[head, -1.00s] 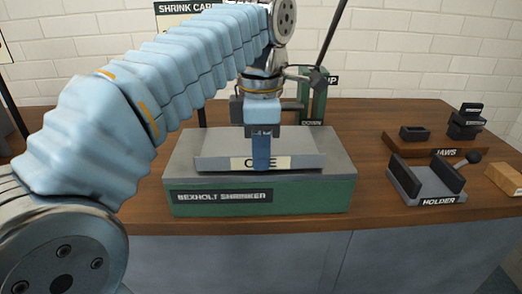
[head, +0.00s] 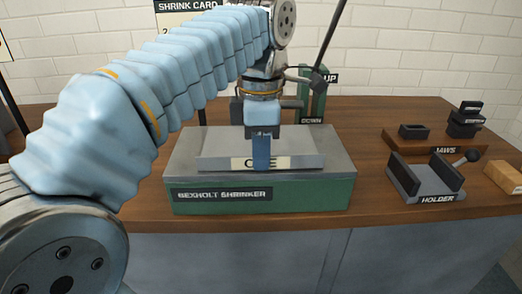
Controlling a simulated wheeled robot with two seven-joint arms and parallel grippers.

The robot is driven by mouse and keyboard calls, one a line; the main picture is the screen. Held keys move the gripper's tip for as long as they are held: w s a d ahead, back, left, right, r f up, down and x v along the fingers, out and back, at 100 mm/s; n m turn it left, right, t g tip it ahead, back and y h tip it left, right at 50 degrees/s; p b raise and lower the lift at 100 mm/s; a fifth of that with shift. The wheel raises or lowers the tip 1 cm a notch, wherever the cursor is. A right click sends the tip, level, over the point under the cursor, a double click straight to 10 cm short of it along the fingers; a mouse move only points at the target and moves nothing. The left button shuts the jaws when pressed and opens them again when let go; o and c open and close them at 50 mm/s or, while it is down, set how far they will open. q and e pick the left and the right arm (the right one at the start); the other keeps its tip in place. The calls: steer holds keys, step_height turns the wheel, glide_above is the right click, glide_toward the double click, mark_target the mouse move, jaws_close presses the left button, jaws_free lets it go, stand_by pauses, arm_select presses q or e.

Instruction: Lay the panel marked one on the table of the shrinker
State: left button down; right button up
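The grey panel marked one (head: 215,163) lies flat over the grey table of the shrinker (head: 337,160), near its front; whether it touches is hard to tell. The shrinker has a green body labelled Bexholt Shrinker. My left gripper (head: 262,152) points down over the panel. One blue finger stands in front of the panel's front edge and covers the middle of its pale label. The other finger is hidden. The gripper appears shut on the panel. My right gripper is not in view.
A green post with up and down labels (head: 312,101) and a dark lever (head: 331,40) stand behind the shrinker. To the right are a holder (head: 428,181), a jaws board (head: 400,144) with dark blocks, and a wooden block (head: 504,177). Bare bench lies between shrinker and holder.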

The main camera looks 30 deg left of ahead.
arm_select(q)
steer(key=c, duration=0.7)
jaws_free()
stand_by(0.3)
